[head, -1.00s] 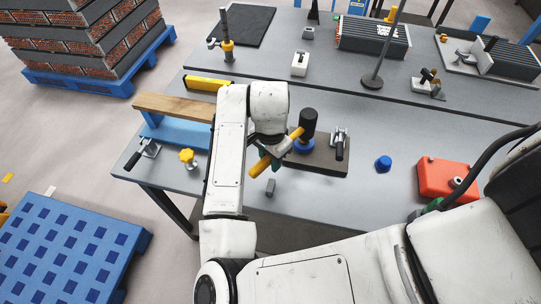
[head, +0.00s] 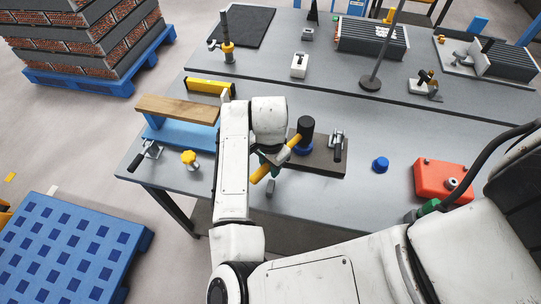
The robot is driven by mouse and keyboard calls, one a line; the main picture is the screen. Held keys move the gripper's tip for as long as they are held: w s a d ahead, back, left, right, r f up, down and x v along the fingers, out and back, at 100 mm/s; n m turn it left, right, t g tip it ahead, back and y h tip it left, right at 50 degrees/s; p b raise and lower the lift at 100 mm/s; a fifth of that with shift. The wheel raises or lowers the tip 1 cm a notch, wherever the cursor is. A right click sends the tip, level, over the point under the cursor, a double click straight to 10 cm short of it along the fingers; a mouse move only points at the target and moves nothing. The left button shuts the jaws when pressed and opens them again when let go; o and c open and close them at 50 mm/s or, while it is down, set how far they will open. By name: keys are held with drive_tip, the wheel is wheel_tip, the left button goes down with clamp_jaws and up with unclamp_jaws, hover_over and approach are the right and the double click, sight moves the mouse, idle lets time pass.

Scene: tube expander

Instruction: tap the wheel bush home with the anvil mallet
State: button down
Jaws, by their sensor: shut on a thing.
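My gripper (head: 273,159) is shut on the yellow handle of the mallet (head: 262,173). The mallet's black head (head: 305,126) stands upright over a blue round part (head: 303,148) on the dark base plate (head: 325,167). The blue part may be the wheel bush or its seat; the head hides its top, and I cannot tell whether they touch. My white arm covers the area to the left of the plate.
A toggle clamp (head: 337,142) stands on the plate's right side. A wooden board (head: 177,109) lies on a blue stand at left. The bench between the plate and blue cap is clear.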

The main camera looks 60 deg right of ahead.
drive_tip(key=shift+r, duration=4.55)
